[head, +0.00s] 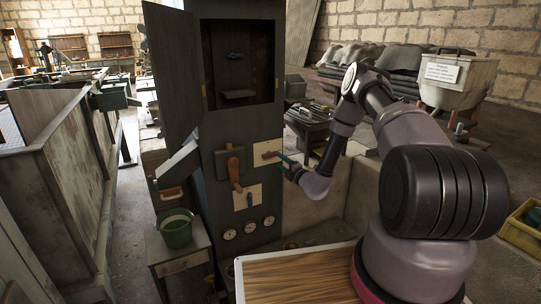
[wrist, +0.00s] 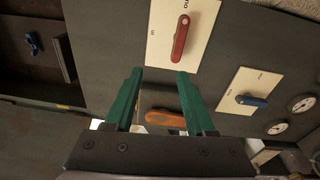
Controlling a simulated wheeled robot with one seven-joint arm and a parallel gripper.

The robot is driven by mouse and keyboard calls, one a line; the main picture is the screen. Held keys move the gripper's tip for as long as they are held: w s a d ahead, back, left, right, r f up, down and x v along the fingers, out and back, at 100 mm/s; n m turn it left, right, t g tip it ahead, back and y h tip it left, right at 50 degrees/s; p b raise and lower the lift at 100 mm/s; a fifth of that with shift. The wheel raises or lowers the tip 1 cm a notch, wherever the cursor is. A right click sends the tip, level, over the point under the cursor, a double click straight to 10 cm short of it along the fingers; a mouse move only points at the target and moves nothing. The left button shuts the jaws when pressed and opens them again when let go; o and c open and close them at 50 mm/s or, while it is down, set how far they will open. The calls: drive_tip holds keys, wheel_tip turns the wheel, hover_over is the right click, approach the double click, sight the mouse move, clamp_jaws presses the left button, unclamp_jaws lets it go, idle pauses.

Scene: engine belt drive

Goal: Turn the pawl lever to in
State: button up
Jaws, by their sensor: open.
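A red lever (wrist: 180,38) is mounted on a cream plate (wrist: 207,22) with small dark lettering at its edges; the lettering is too small to read surely. The same red lever (head: 270,154) lies about level in the head view, on the upper right of the dark cabinet front. A blue lever (wrist: 252,101) sits on a second cream plate (wrist: 236,83). I cannot tell from the lettering which is the pawl lever. My gripper (wrist: 159,72) is open and empty, its green fingers just short of the red lever's plate. It also shows in the head view (head: 284,158).
A brown-orange handle (head: 235,173) hangs on a dark block left of the plates, and shows beyond the fingers in the wrist view (wrist: 164,119). Round gauges (head: 250,227) sit below. The cabinet door (head: 176,75) stands open. A green bucket (head: 176,229) stands at lower left.

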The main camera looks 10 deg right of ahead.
sight(271, 156)
drive_tip(key=shift+m+h, duration=0.6)
drive_tip(key=shift+m, duration=0.2)
drive_tip(key=w+f, duration=0.1)
drive_tip(key=w, duration=0.2)
drive_tip(key=w+a+f, duration=0.1)
drive_tip(key=w, duration=0.3)
drive_tip(key=w+a+f, duration=0.1)
drive_tip(key=w, duration=0.2)
drive_tip(key=shift+w, duration=0.35)
clamp_jaws()
